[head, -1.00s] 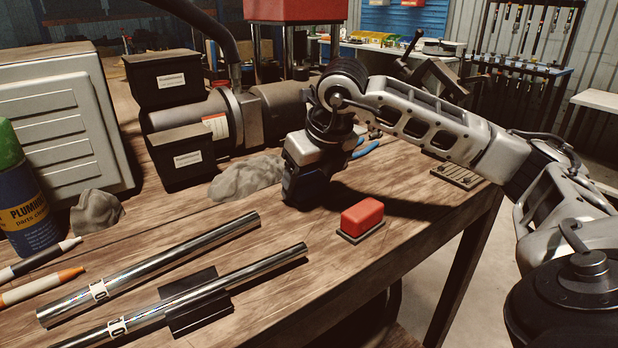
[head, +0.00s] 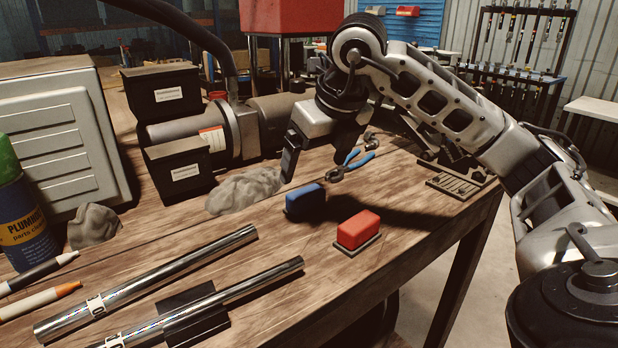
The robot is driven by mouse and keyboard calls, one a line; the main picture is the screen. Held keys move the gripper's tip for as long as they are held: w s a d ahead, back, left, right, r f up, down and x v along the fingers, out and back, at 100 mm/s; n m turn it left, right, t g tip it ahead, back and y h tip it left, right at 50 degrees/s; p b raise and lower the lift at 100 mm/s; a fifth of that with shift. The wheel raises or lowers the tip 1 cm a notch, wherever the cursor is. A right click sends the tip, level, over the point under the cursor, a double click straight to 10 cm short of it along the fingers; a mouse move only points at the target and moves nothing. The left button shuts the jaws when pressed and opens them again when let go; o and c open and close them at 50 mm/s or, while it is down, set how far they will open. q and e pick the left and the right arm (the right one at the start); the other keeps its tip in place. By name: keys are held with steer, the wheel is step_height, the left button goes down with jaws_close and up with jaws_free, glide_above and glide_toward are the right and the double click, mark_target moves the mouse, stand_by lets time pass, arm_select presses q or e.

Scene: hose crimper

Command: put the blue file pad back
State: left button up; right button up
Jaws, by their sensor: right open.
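The blue file pad (head: 305,201) stands on the wooden bench, just behind and left of the red pad (head: 358,229). Nothing holds the blue pad. My right gripper (head: 308,168) is open above and slightly behind it, pointing down, with one dark finger showing on the left and clear of the pad's top. My left gripper is not in the head view.
Blue-handled pliers (head: 350,166) lie behind the pads. A grey rag (head: 243,190) lies to the left. Two metal tubes (head: 150,283) lie at the front left. The bench edge is to the right. Black bins (head: 178,165) and a motor stand behind.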

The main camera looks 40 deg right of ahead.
steer(key=v, duration=0.4)
stand_by(0.6)
